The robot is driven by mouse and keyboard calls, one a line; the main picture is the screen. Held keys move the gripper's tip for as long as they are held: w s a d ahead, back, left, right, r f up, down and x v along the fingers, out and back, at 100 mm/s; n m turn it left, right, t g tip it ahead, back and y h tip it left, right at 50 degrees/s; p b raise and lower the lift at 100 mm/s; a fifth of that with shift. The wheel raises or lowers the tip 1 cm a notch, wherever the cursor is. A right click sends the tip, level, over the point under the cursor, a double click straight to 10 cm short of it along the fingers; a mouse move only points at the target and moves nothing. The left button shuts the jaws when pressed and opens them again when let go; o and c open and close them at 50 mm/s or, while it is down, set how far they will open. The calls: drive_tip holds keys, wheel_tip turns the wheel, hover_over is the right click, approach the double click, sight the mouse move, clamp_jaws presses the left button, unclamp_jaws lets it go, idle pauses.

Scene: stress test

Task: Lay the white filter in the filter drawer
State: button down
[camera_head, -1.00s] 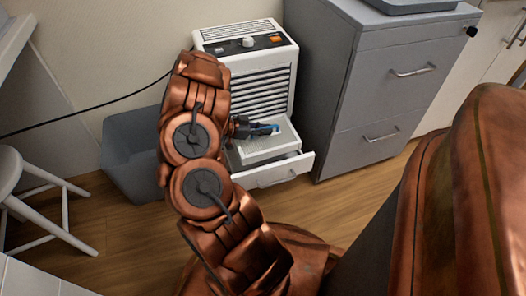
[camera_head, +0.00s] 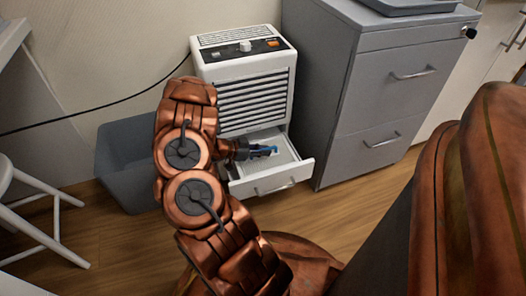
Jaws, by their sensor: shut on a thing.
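The filter drawer (camera_head: 284,180) is pulled open at the bottom of the white air unit (camera_head: 245,75). My gripper (camera_head: 270,151), with blue fingertips, reaches in from the left over the open drawer. It is shut on the white filter (camera_head: 275,163), a pale flat panel that appears low within the drawer opening. The filter blends with the pale drawer interior, so I cannot tell whether it rests on the drawer floor. My wrist and arm hide the drawer's left side.
A grey cabinet (camera_head: 372,95) stands close on the right of the unit. A grey bin (camera_head: 125,170) is on the left, partly behind my arm. A white stool (camera_head: 35,205) stands at far left. Wooden floor (camera_head: 330,215) in front of the drawer is clear.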

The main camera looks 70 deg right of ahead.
drive_tip(key=shift+f, duration=0.45)
drive_tip(key=c, duration=1.2)
unclamp_jaws()
drive_tip(key=shift+f, duration=0.15)
drive_tip(key=shift+r, duration=0.55)
drive_tip(key=p+v, duration=0.2)
drive_tip(key=v, duration=0.3)
drive_tip(key=p+v, duration=0.2)
drive_tip(key=v, duration=0.3)
drive_tip(key=shift+a+r, duration=0.1)
drive_tip(key=shift+r, duration=0.25)
drive_tip(key=shift+v, duration=0.9)
drive_tip(key=shift+w+f, duration=0.1)
